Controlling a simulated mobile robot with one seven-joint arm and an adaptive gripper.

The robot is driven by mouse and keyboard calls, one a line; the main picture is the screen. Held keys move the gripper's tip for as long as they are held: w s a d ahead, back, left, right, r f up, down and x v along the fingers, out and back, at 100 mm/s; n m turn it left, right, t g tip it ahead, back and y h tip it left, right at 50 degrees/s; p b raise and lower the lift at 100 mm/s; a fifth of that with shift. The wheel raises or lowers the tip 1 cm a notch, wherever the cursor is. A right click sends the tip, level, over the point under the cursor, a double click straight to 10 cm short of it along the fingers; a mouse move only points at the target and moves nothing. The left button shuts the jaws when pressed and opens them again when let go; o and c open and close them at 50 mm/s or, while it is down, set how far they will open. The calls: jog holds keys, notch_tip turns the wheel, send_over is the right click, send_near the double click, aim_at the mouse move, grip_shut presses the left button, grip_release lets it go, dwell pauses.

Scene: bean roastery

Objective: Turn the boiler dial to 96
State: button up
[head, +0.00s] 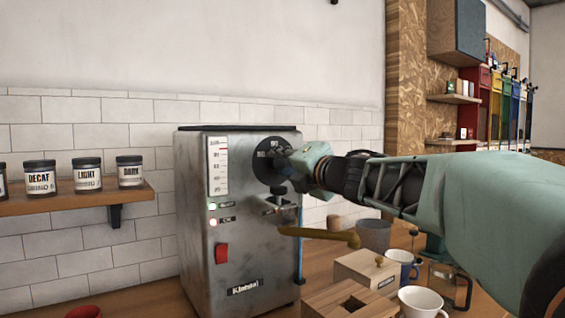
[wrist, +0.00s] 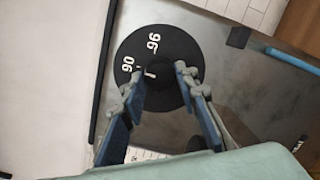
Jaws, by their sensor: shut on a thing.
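The boiler (head: 245,212) is a steel box standing against the tiled wall. Its round black dial plate (head: 265,147) is on the upper front, partly hidden by my gripper (head: 286,168). In the wrist view the dial plate (wrist: 182,50) shows white numbers 90 and 96, with 96 at the top and 90 at the left. My gripper (wrist: 158,72) has its two fingers closed on either side of the small black dial knob (wrist: 157,73) at the centre. A short white mark shows by the knob; its exact reading is hard to tell.
A brass-coloured handle (head: 320,235) juts out below my wrist. Wooden boxes (head: 349,303), a white cup (head: 423,302), a blue mug (head: 402,265) and a grey cup (head: 373,236) crowd the counter at right. Jars stand on a shelf (head: 75,201) at left.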

jog(key=shift+r+m+g+p, duration=0.15)
jog(key=shift+m+g+p, duration=0.25)
jog(key=shift+m+p, duration=2.9)
jog(key=shift+r+m+g+p, duration=0.15)
jog(key=shift+m+g+p, duration=0.25)
jog(key=shift+m+p, duration=2.9)
jog(key=shift+f+n+p, duration=0.1)
jog(key=shift+n+p, duration=0.9)
jog(key=shift+p, duration=0.15)
jog(key=o, duration=1.1)
jog(key=shift+o, duration=0.2)
